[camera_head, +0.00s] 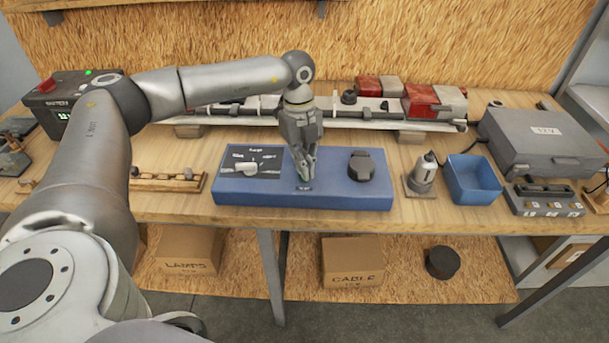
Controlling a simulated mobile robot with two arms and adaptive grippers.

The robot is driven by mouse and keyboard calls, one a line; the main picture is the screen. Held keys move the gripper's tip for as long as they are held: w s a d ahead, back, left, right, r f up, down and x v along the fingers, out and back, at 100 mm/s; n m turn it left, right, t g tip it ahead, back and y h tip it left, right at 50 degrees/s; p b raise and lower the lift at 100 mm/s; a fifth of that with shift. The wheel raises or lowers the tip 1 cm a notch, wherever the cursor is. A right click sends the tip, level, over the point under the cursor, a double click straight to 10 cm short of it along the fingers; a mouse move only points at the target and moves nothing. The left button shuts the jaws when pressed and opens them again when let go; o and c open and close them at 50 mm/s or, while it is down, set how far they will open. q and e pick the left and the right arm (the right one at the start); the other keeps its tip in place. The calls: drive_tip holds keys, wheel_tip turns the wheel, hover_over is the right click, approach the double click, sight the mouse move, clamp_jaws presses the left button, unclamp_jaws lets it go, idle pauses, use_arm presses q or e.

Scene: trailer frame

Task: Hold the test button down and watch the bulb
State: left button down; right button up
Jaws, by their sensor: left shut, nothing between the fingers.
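A blue panel (345,198) lies on the wooden bench in front of me. It carries a dark card (250,164) with a pale shape on it and a black round-topped fitting (362,166). My left gripper (304,179) points down over the middle of the panel, fingers shut with nothing between them. Its tips are at or just above a small dark label near the panel's front edge. The test button is hidden under the fingertips, so I cannot tell whether it is pressed. I cannot make out a lit bulb. My right gripper is out of view.
A pale beam with red and white lamps (420,101) runs behind the panel. To the right stand a small metal piece (422,174), an open blue bin (472,178) and a grey case (540,139). A black power unit (57,100) with a green display stands left.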

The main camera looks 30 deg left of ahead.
use_arm(q)
drive_tip(key=shift+f, duration=0.55)
idle(0.9)
drive_tip(key=shift+r+p, duration=2.5)
drive_tip(key=shift+r, duration=1.05)
drive_tip(key=shift+d+f, duration=0.1)
